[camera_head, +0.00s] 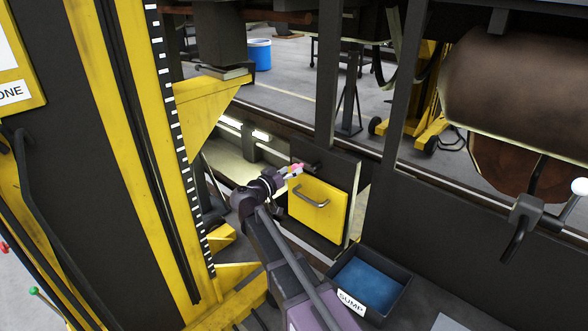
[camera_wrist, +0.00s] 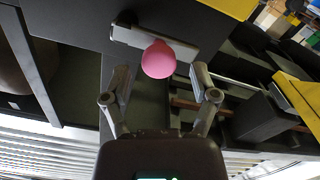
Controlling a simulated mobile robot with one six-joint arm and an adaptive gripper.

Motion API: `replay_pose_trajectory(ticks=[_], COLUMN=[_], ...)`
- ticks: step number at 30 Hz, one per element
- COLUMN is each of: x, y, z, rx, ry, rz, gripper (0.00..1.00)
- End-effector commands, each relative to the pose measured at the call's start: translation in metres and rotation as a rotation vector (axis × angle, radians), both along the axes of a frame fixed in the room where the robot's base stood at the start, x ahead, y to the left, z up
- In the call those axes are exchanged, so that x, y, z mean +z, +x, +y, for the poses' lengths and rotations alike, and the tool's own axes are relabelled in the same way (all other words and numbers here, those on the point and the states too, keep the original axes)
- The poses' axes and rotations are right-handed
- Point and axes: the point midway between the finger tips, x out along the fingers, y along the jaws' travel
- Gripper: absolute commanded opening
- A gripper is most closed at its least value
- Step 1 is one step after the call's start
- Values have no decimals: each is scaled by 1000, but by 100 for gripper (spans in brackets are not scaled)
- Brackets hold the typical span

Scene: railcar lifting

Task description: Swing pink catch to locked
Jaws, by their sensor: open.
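The pink catch shows in the wrist view as a round pink knob (camera_wrist: 158,59) on a flat grey bar (camera_wrist: 185,47). In the head view the pink knob (camera_head: 296,168) is small, at the top left of a yellow panel (camera_head: 318,215) with a grey handle. My gripper (camera_wrist: 160,82) is open, its two fingers apart on either side of the knob, with gaps showing between. In the head view my gripper (camera_head: 288,175) is at the knob and partly covers it. Whether any finger touches the knob cannot be told.
A dark frame (camera_head: 345,180) surrounds the yellow panel. A black bin labelled SUMP (camera_head: 392,292) stands below it, to the right. A yellow lifting column (camera_head: 165,150) rises at the left. A dark post (camera_head: 327,75) stands above the panel. A brown tank (camera_head: 525,90) is at the right.

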Motion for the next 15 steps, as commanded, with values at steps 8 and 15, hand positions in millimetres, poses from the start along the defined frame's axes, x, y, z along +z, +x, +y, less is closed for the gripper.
replay_pose_trajectory(ticks=[8,15], x=[0,0], y=[15,15], z=[-11,-12], rx=[0,0], ry=[0,0], rz=[0,0], gripper=[76,76])
